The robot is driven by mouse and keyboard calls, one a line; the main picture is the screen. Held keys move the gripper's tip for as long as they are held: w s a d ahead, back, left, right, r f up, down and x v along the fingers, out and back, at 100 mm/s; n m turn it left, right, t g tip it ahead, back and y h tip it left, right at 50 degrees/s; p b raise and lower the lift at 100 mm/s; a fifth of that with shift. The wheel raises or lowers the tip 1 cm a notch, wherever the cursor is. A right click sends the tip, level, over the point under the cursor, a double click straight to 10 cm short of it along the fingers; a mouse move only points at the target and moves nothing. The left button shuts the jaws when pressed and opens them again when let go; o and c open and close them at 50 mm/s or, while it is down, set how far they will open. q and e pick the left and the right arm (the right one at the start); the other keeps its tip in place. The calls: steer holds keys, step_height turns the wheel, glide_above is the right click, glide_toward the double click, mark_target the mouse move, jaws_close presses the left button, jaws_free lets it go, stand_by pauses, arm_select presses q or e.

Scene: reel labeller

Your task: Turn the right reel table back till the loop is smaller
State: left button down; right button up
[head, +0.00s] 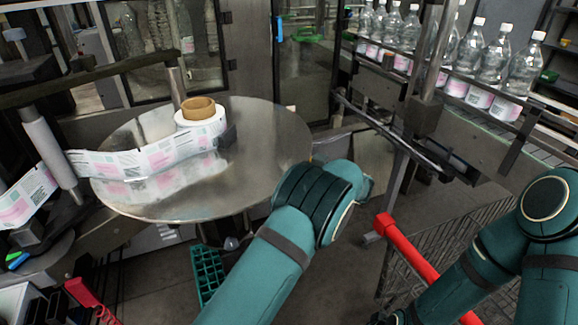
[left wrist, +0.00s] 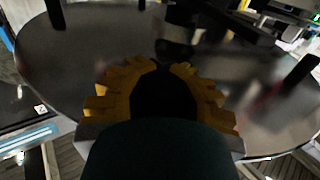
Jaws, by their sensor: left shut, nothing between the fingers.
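The reel table (head: 255,180) is a round metal disc, left of centre in the head view; it fills much of the left wrist view (left wrist: 75,70). A small white label reel (head: 201,122) with a brown core (head: 198,107) stands on it. The printed label web (head: 150,160) runs in a bowed strip across the disc to a pale upright roller (head: 48,150). My left gripper (left wrist: 160,72) is shut and empty, with yellow fingers over the disc. In the head view my left wrist hides it near the disc's right edge. Finger contact with the disc cannot be told. My right gripper is out of view.
A conveyor with several clear bottles (head: 495,55) stands at the upper right. A red bar (head: 410,250) and a wire mesh panel (head: 460,230) are at the lower right. A green crate (head: 207,272) sits on the floor below the disc.

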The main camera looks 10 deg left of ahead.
arm_select(q)
steer(key=shift+d, duration=0.35)
steer(key=c, duration=0.7)
jaws_free()
steer(key=shift+d+r, duration=0.1)
steer(key=shift+d, duration=0.15)
steer(key=shift+c, duration=0.2)
steer(key=shift+a, duration=0.3)
steer(key=v, duration=1.2)
steer(key=shift+a, duration=0.1)
